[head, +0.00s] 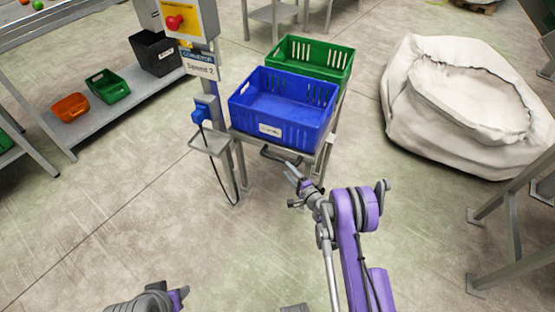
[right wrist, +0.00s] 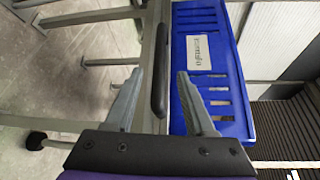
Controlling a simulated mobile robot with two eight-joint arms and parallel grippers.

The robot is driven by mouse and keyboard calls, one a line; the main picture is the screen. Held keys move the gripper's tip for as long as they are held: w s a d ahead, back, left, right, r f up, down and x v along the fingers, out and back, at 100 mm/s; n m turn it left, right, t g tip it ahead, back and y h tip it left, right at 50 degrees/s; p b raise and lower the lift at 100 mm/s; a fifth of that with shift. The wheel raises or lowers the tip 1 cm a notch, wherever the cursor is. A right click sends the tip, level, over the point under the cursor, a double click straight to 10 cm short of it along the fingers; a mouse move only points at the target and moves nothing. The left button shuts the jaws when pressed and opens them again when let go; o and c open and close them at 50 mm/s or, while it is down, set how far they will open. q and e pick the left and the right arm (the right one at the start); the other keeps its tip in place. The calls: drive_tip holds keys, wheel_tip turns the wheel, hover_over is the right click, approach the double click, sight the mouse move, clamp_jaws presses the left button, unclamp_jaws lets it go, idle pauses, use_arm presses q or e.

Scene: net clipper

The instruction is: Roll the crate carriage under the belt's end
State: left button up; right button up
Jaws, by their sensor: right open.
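The crate carriage (head: 323,160) is a grey metal frame bearing a blue crate (head: 285,106) in front and a green crate (head: 313,57) behind it. Its dark handle bar (head: 283,158) is at the near side. My right gripper (head: 299,180) is at this handle. In the right wrist view, the black handle grip (right wrist: 160,64) lies between and ahead of the open fingers of my right gripper (right wrist: 160,95), with the blue crate (right wrist: 213,72) to the right. Part of my left arm shows at the bottom left of the head view, but no fingers are visible.
A grey control post (head: 210,95) with a red button and a "Speed 2" sign stands just left of the carriage. A conveyor table (head: 65,22) and a shelf with small bins are upper left. A white sack (head: 465,100) stands right. The near floor is mostly clear.

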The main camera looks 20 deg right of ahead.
sight(279, 160)
drive_tip(key=x, duration=0.8)
drive_tip(key=shift+w+b, duration=0.1)
drive_tip(key=shift+b, duration=0.25)
clamp_jaws()
drive_tip(key=shift+f, duration=0.1)
idle(0.9)
